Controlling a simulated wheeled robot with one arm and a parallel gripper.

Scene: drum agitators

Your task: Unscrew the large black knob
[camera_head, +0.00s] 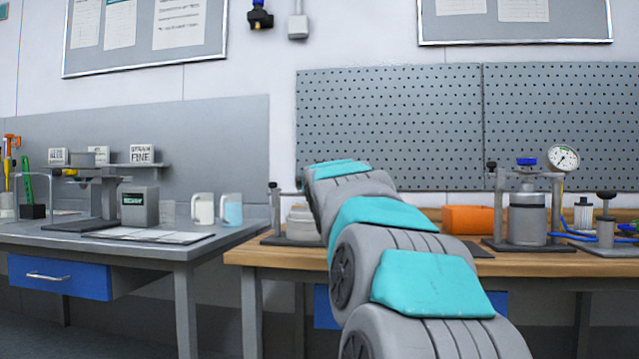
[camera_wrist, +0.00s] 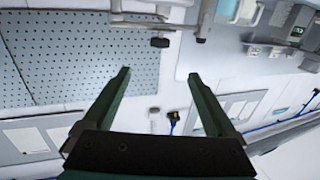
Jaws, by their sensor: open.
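In the wrist view, which is turned nearly upside down, a black knob (camera_wrist: 160,42) sits on the end of a metal clamp stand, beyond my fingertips; it looks like the large one. A smaller dark knob tops a grey post (camera_wrist: 205,18) beside it. My gripper (camera_wrist: 158,73) is open and empty, its two dark green fingers apart and touching nothing. In the head view my arm covers the gripper and most of that stand. The stand's left post (camera_head: 275,210) and a pale drum (camera_head: 300,222) show beside my arm.
A wooden bench (camera_head: 540,262) holds an orange block (camera_head: 468,219), a drum rig with a gauge (camera_head: 527,210) and a smaller black-knobbed device (camera_head: 606,220). A grey bench (camera_head: 120,235) with two mugs (camera_head: 203,208) stands left. A pegboard (camera_head: 400,120) closes the back.

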